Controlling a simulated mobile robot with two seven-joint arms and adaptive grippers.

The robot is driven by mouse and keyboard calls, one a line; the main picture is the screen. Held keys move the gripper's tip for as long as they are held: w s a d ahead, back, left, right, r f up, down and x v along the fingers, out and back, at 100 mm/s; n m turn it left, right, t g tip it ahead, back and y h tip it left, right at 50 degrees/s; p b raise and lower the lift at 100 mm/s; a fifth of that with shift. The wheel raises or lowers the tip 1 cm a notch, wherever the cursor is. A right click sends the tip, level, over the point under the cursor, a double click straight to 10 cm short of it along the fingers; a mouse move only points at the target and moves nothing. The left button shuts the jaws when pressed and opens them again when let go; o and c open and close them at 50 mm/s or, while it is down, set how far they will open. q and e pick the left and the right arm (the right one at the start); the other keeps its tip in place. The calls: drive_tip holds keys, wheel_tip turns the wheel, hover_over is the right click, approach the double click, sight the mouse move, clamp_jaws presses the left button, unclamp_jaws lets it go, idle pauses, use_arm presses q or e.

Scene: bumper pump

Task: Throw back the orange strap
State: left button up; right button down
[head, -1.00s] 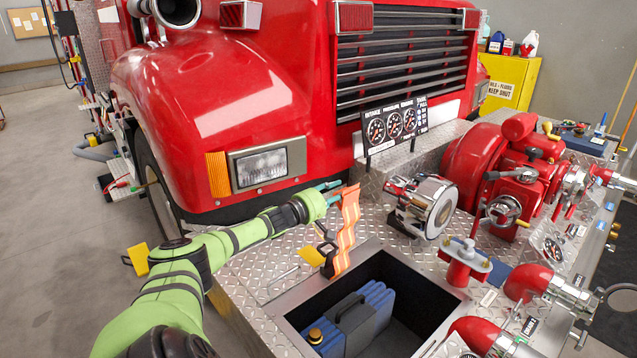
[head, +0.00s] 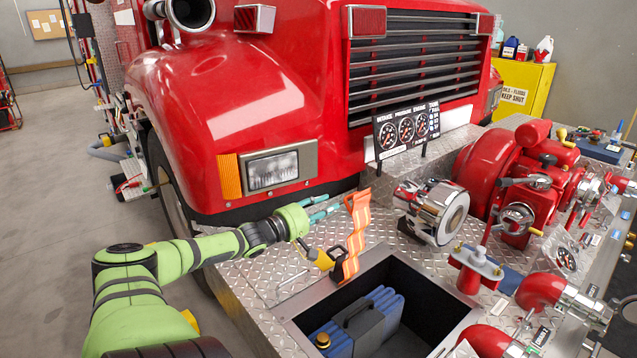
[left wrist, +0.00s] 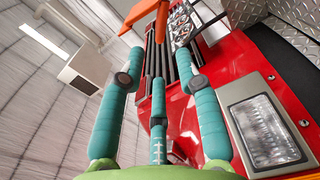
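The orange strap (head: 356,238), with pale stripes, stands up in a wavy shape from a black and yellow buckle (head: 330,260) at the left rim of the open well. My left gripper (head: 330,207) is just left of the strap's upper part, its teal fingers pointing towards it. In the left wrist view the fingers of my left gripper (left wrist: 159,60) are spread with nothing between them. An orange piece, apparently the strap (left wrist: 148,12), shows beyond the fingertips at the top. My right gripper is out of view.
A chrome siren (head: 434,210) stands right of the strap, below a gauge panel (head: 407,128). The red truck hood (head: 225,100) rises behind my left arm. Red pump parts (head: 500,180) crowd the right.

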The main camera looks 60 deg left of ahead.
use_arm(q)
drive_tip(key=shift+s, duration=0.9)
